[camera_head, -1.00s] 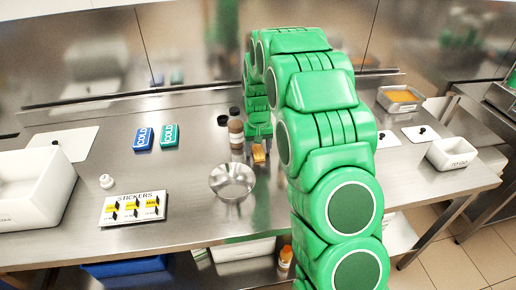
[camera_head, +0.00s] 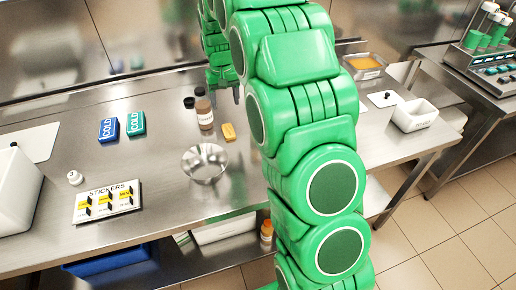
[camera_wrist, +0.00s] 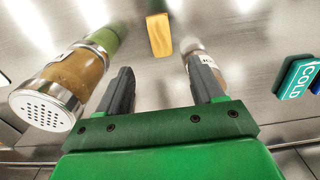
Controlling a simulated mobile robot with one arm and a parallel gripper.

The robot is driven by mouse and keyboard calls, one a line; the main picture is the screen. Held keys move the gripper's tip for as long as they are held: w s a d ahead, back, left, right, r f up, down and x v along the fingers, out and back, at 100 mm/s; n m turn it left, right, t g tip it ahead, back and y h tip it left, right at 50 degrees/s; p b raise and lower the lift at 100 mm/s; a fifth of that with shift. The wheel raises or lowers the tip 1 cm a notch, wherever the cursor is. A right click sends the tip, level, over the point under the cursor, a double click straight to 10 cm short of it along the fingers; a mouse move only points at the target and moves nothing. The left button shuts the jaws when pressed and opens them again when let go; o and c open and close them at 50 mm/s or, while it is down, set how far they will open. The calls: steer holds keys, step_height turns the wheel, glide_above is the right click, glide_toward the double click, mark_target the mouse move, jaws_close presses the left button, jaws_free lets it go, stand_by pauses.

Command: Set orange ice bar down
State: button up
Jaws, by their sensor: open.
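The orange ice bar (camera_head: 228,132) lies flat on the steel table, to the right of a brown bottle and behind the metal bowl. It also shows in the wrist view (camera_wrist: 159,36), beyond my fingertips. My gripper (camera_head: 224,94) is behind the bar, toward the back of the table. In the wrist view my gripper (camera_wrist: 160,76) has its two dark fingers spread with nothing between them. The bar is apart from the fingers. My green arm hides part of the table to the right.
A brown bottle (camera_head: 204,110) stands close left of the gripper; a shaker with a holed lid (camera_wrist: 60,95) is near one finger. The metal bowl (camera_head: 205,165), sticker card (camera_head: 107,202) and COLD packs (camera_head: 108,129) lie left and in front. A white bin (camera_head: 414,116) stands right.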

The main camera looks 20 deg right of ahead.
steer(key=s+r, duration=0.4)
steer(key=s, duration=0.8)
steer(key=s+r, duration=0.5)
steer(key=s, duration=0.6)
steer(key=s+d+g, duration=0.1)
steer(key=s, duration=2.2)
steer(key=shift+f+g, duration=0.4)
steer(key=shift+f, duration=0.05)
steer(key=shift+o, duration=0.5)
steer(key=shift+s, duration=0.45)
steer(key=shift+f, duration=0.1)
